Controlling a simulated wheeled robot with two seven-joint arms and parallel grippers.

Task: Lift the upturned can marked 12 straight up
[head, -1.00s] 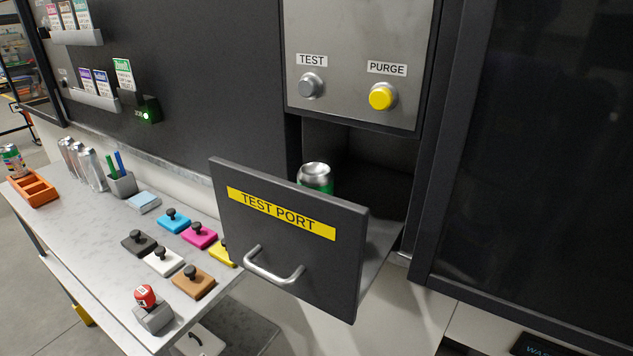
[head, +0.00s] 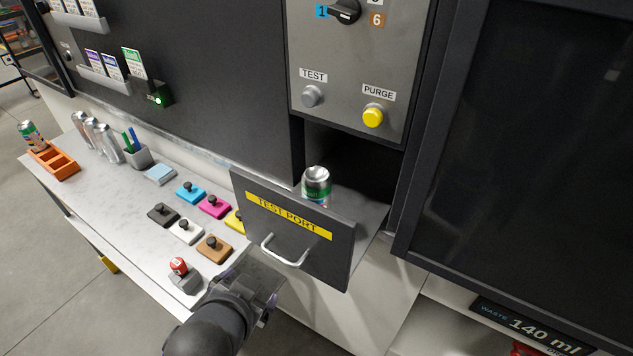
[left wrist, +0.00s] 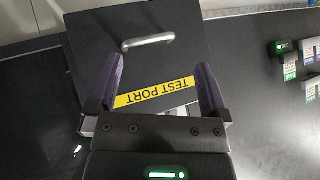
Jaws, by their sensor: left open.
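A silver-topped can with a green band (head: 316,187) stands upright in the open test port drawer, its lower part hidden by the drawer front (head: 250,227). No number 12 is readable on it. My left gripper (head: 266,292) is below and left of the drawer handle in the head view, apart from the can. In the left wrist view, the left gripper (left wrist: 161,64) is open, its two purple fingers apart in front of the drawer front (left wrist: 200,45) with its TEST PORT label. My right gripper is out of view.
The metal handle (head: 285,254) sticks out from the drawer front. The panel with the yellow PURGE button (head: 373,117) overhangs behind the drawer.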

